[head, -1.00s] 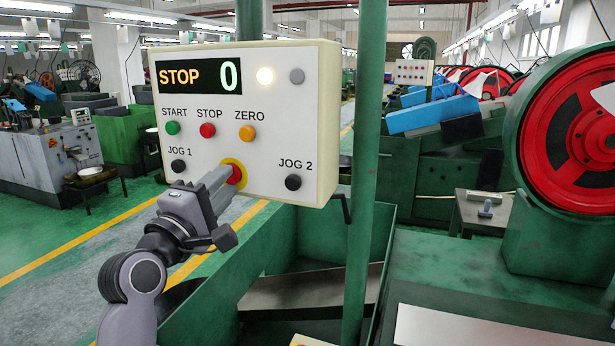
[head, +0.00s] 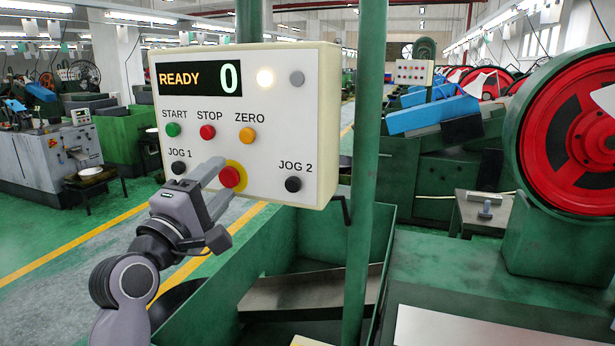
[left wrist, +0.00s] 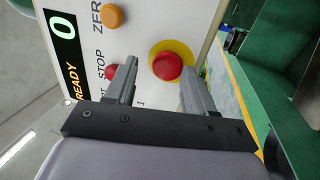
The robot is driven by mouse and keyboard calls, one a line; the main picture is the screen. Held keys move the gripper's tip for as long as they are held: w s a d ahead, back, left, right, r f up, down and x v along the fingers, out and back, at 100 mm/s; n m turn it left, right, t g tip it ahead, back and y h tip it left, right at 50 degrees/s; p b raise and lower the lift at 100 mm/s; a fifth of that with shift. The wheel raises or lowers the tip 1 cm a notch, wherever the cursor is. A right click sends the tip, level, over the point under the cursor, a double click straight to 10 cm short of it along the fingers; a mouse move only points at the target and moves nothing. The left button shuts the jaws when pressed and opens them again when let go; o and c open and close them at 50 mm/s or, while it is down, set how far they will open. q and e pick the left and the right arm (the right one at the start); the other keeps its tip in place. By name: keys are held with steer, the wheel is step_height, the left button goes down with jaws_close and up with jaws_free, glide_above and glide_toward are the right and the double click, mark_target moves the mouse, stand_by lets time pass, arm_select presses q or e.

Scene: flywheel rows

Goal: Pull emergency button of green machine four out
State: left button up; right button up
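The control panel (head: 320,120) is a white box on a green post, and its display (head: 200,79) reads READY and 0. The red emergency button (head: 230,177) sits in a yellow ring low on the panel; it also shows in the left wrist view (left wrist: 167,66). My left gripper (head: 217,181) is in front of the panel, just left of the button. In the left wrist view its two fingers (left wrist: 157,78) are apart, with the button showing between and beyond them. The gripper is open and holds nothing. My right gripper is not in view.
Around the button are the JOG 1 (head: 179,168) and JOG 2 (head: 293,184) buttons, with the red STOP button (head: 208,132) above. A green post (head: 366,120) stands at the panel's right edge. A red flywheel (head: 575,130) is at far right. Space left of the panel is free.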

arm_select(q)
steer(key=shift+o, duration=0.7)
steer(key=shift+s+r, duration=0.2)
steer(key=shift+r, duration=0.15)
steer(key=shift+f, duration=0.2)
steer(key=shift+s+a, duration=0.1)
steer(key=shift+r+v, duration=0.2)
steer(key=shift+v, duration=0.7)
steer(key=shift+r+v, duration=0.15)
steer(key=shift+v, duration=0.8)
steer(key=shift+r+v, duration=0.2)
steer(key=shift+v, duration=0.7)
steer(key=shift+s, duration=0.15)
